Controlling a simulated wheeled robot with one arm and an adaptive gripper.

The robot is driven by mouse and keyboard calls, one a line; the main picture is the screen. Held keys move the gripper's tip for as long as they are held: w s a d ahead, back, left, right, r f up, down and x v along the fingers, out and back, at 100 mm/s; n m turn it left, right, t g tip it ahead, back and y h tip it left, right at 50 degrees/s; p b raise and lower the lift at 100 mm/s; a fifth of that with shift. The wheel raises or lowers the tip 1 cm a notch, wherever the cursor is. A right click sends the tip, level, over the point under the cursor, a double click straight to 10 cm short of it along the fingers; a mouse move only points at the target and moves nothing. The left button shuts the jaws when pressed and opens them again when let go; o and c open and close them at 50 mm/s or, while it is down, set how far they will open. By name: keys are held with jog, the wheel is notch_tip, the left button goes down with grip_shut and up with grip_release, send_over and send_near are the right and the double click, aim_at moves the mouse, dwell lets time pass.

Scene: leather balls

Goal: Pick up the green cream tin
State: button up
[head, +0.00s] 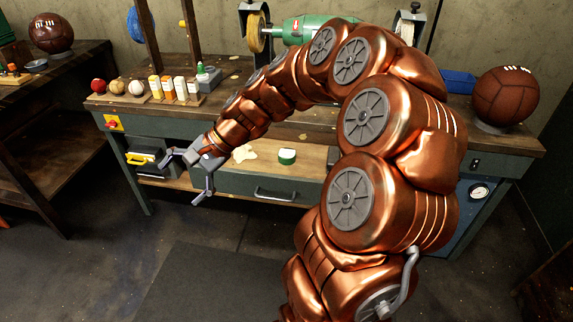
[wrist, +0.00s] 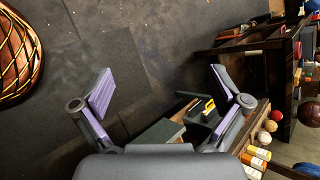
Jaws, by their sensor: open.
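The green cream tin (head: 287,156) is a small round tin, green with a pale band, in the head view. My gripper (head: 187,178) is open and empty, in front of the bench and well to the left of the tin. I cannot make out the tin in the wrist view.
A green grinding machine (head: 300,29) is at the back. A brown leather ball (head: 505,94) rests at the right. My arm covers much of the bench. The floor in front is clear.

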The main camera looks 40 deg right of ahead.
jog(key=w+d+f+m+t+b, duration=0.25)
jog(key=w+d+f+m, duration=0.2)
jog(key=d, duration=0.45)
jog(key=m+t+h+b, duration=0.35)
jog(key=m+t, duration=0.25)
jog(key=m, duration=0.4)
send_over(293, 157)
jog(key=a, duration=1.2)
notch_tip(293, 157, down, 8)
jog(key=f, duration=0.1)
jog(key=s+d+f+m+h, duration=0.1)
jog(key=d+f+m, duration=0.1)
jog(key=d, duration=0.2)
jog(key=s+d+f+m+h+b, duration=0.1)
jog(key=s+d+f, duration=0.1)
jog(key=d, duration=0.2)
jog(key=s+d+f+m+h, duration=0.1)
jog(key=d+f+m+h, duration=0.1)
jog(key=d, duration=0.3)
jog(key=shift+s+f+m+t, duration=0.2)
jog(key=shift+f+m+t, duration=0.05)
jog(key=shift+m, duration=0.1)
jog(key=x, duration=0.3)
jog(key=b+x, duration=0.1)
jog(key=x, duration=0.2)
jog(key=shift+s+a+f, duration=0.2)
jog(key=shift+f, duration=0.1)
jog(key=shift+x, duration=0.8)
jog(key=shift+r, duration=0.1)
jog(key=c, duration=1.3)
